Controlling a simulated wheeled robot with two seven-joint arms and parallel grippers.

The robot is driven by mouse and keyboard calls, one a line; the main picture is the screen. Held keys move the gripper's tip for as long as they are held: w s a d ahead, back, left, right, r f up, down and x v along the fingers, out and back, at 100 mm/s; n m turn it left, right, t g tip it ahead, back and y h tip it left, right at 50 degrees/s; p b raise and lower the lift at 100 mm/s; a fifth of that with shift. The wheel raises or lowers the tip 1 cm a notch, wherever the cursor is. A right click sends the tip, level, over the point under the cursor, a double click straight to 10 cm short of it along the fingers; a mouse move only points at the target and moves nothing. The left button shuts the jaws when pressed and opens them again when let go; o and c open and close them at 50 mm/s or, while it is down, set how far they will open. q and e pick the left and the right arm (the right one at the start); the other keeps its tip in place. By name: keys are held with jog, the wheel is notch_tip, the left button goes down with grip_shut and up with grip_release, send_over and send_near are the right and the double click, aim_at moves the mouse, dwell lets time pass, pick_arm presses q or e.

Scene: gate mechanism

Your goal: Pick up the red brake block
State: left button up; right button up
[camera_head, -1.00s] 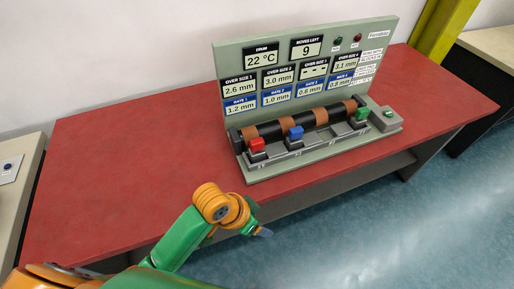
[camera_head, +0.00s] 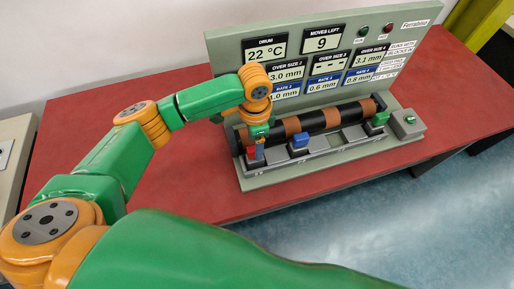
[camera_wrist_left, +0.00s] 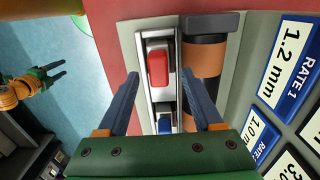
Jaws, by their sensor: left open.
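The red brake block (camera_wrist_left: 158,68) sits in the leftmost seat of the grey rail on the gate mechanism. In the head view only a part of the red block (camera_head: 250,152) shows, beside my left fingers. My left gripper (camera_head: 259,155) is above the block, pointing down. In the left wrist view my left gripper (camera_wrist_left: 160,75) is open, its fingers apart on either side of the red block in the picture; contact cannot be told. My right gripper (camera_wrist_left: 64,68) shows at the far left of the wrist view, empty, its fingers apart.
A blue block (camera_head: 298,143) and a green block (camera_head: 378,121) sit further right on the rail. A black and copper drum (camera_head: 317,120) lies behind them, before the display panel (camera_head: 222,48). The red table (camera_head: 180,182) is clear left of the mechanism.

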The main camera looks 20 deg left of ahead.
aim_at(254, 149)
pick_arm(q)
jog(key=shift+s+a+f, duration=0.1)
jog(key=shift+s+f, duration=0.75)
jog(key=shift+f, duration=0.2)
jog(key=shift+w+f, duration=0.5)
jog(key=shift+w, duration=0.15)
jog(key=shift+w+f, duration=0.1)
jog(key=shift+w, duration=0.15)
jog(key=shift+c, duration=0.4)
jog(key=c, duration=0.4)
jog(key=shift+s+r, duration=0.2)
jog(key=shift+s, duration=0.15)
grip_shut()
pick_arm(e)
jog(key=shift+s+r, duration=0.3)
jog(key=shift+s, duration=0.1)
pick_arm(q)
jog(key=shift+w+f, duration=0.1)
jog(key=shift+w, duration=0.15)
pick_arm(e)
jog(key=shift+w, duration=0.1)
